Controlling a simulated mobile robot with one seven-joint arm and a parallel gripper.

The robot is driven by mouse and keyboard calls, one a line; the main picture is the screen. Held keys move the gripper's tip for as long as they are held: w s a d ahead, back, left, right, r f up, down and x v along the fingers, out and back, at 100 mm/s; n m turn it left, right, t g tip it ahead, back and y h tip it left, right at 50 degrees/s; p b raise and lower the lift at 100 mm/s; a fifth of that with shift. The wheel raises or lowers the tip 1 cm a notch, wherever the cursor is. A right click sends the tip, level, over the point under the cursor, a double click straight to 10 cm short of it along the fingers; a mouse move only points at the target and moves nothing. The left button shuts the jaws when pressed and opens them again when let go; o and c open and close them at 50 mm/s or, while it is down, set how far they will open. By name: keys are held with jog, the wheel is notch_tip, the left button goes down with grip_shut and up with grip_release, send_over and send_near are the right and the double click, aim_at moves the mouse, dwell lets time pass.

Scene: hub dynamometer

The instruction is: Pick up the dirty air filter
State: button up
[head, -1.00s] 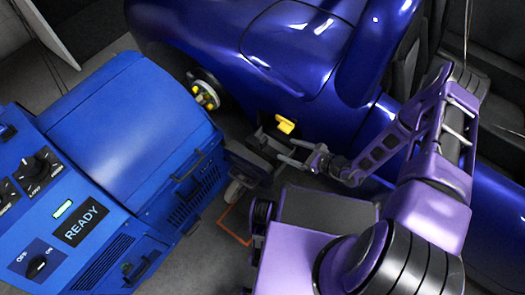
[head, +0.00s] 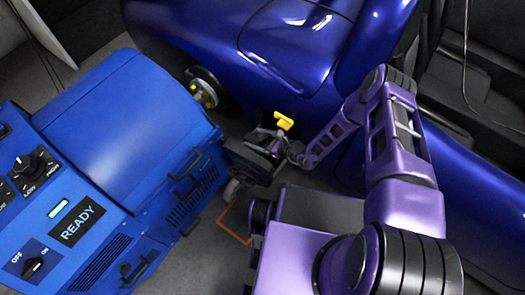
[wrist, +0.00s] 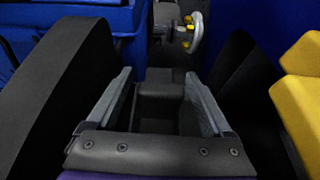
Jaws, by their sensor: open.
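My gripper (wrist: 157,98) is open in the wrist view, its two grey finger pads apart, with no object clearly held between them. In the head view it (head: 272,146) is low beside the dark blue car, partly lost against dark parts there. I cannot make out the dirty air filter for certain in either view. A dark grey blocky shape (wrist: 160,90) shows beyond and between the fingers; I cannot tell what it is.
A yellow piece (head: 284,120) is close by my gripper, and yellow shows at right in the wrist view (wrist: 300,90). The blue machine (head: 120,125) stands left. A wheel hub (head: 202,92) projects from the car (head: 280,50). A dark wheeled unit (head: 245,160) stands between.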

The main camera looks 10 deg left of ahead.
jog(key=shift+w+a, duration=0.1)
jog(key=shift+a, duration=0.1)
grip_shut()
dwell(0.3)
dwell(1.0)
